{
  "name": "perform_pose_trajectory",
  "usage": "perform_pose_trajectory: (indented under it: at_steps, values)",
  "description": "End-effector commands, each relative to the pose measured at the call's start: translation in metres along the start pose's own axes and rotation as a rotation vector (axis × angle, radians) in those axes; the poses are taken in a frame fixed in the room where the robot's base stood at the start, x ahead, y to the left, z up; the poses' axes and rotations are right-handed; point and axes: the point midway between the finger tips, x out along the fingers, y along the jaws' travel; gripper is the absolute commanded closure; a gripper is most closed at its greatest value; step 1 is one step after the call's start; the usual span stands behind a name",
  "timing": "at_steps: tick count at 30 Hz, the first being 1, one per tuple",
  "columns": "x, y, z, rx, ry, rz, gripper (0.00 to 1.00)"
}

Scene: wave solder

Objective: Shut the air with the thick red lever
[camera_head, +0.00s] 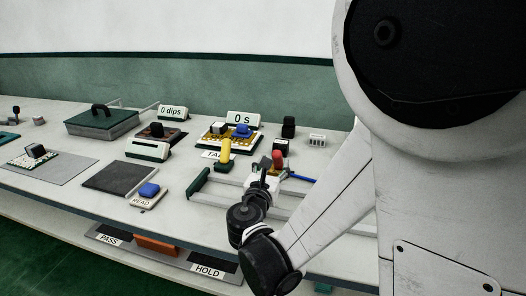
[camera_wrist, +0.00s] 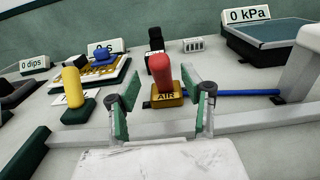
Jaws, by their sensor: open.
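The thick red lever (camera_wrist: 162,73) stands upright on a small yellow base marked AIR in the wrist view, near the middle. In the head view the red lever (camera_head: 278,158) shows just behind my gripper (camera_head: 262,176). My gripper (camera_wrist: 160,105) is open in the wrist view. Its two green-padded fingers stand to the left and right of the lever as seen from the wrist, with clear gaps. I cannot tell whether the lever is fully between the fingertips or a little beyond them. A blue air hose (camera_wrist: 235,93) runs right from the AIR base.
A yellow lever (camera_wrist: 72,86) on a dark green base stands left of the AIR base. Behind are a black knob block (camera_wrist: 156,40) and a board with a blue knob (camera_wrist: 100,60). A 0 kPa sign (camera_wrist: 247,15) stands back right. A pale rail (camera_wrist: 70,135) crosses in front.

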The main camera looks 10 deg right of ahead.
Motion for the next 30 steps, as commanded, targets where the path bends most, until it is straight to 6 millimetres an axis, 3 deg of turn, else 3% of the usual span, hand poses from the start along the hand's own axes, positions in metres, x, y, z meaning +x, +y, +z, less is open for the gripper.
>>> perform_pose_trajectory:
  at_steps: [3,9,21,30]
  values:
    - [0.021,-0.001,-0.001,0.0,0.0,-0.003,0.57]
    - [0.042,-0.001,-0.001,0.001,0.0,-0.002,0.57]
    - [0.049,0.0,0.0,0.001,0.0,0.0,0.57]
    - [0.049,0.0,0.0,0.001,0.0,0.0,0.94]
